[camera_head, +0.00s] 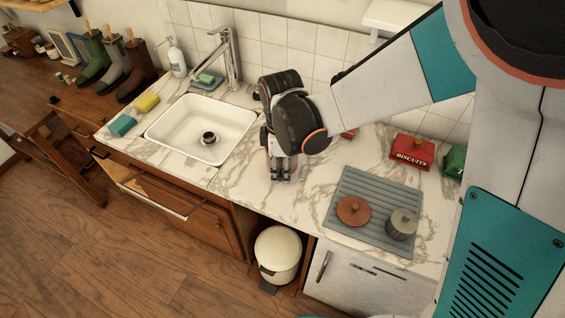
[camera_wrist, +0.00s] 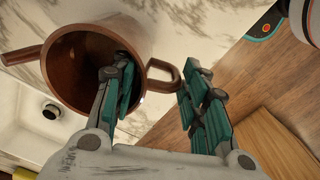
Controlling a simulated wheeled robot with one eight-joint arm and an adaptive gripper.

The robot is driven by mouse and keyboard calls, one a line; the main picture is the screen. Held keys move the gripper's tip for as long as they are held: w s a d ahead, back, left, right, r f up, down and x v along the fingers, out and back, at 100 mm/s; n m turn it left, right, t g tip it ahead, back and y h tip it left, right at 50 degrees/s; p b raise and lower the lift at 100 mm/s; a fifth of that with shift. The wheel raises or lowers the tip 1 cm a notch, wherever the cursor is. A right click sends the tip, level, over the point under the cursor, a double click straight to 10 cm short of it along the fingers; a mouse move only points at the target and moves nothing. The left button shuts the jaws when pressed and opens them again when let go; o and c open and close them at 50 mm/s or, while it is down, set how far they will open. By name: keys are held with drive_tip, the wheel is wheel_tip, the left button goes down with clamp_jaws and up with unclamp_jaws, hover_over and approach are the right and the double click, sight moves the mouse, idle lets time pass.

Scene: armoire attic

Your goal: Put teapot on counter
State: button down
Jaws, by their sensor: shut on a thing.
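In the wrist view a brown, lidless teapot (camera_wrist: 75,62) is at the upper left, its open mouth facing the camera. Its spout points left, and its handle is on the right, between my fingers. My gripper (camera_wrist: 160,95) has its left finger at the mouth and its right finger beyond the handle. It is shut on the teapot, though the exact contact is hard to see. In the head view my gripper (camera_head: 280,172) is over the marble counter (camera_head: 245,183), right of the sink. I cannot make out the teapot there.
The white sink (camera_head: 175,135) and tall faucet (camera_head: 230,60) are to the left. A grey drying mat (camera_head: 345,185) holds a brown lid (camera_head: 353,210) and a grey pot (camera_head: 402,224). A red biscuit tin (camera_head: 411,152) stands behind. Counter between sink and mat looks clear.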

drive_tip(key=shift+f+b, duration=0.75)
drive_tip(key=shift+f, duration=0.75)
drive_tip(key=shift+f, duration=0.15)
drive_tip(key=c, duration=0.9)
unclamp_jaws()
drive_tip(key=shift+c, duration=0.2)
wheel_tip(320, 180, up, 12)
drive_tip(key=p, duration=0.3)
drive_tip(key=shift+s+p, duration=0.1)
drive_tip(key=shift+p, duration=0.25)
